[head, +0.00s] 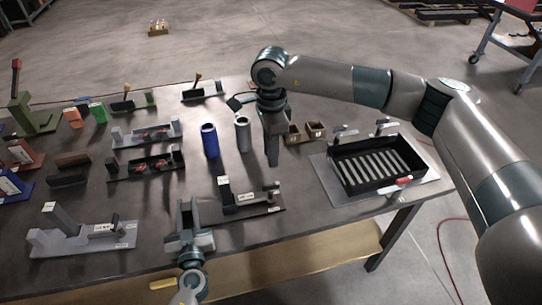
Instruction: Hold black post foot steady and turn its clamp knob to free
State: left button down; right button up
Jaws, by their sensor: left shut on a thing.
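The black post foot (255,211) lies near the front edge of the table, with a short upright block bearing a white label at its left. Its clamp knob (272,187) seems to be the small dark piece at the right end; its setting is too small to tell. My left gripper (189,214) is at the left end of the foot and shut on it, the contact partly hidden by the fingers. My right gripper (272,155) points down behind the foot, above the knob in the picture and apart from it. Its fingers overlap, so the gap cannot be seen.
A black slotted tray (345,180) stands on a grey plate at right. A blue cylinder (209,141) and a grey cylinder (242,134) stand behind the foot. A grey post foot (75,242) lies front left. Brown blocks (314,130) sit beside my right gripper.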

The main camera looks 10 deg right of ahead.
pick_arm(q)
jog(key=c, duration=1.4)
grip_release()
jog(key=s, duration=1.2)
jog(key=shift+d, duration=0.2)
jog(key=shift+s+f, duration=0.1)
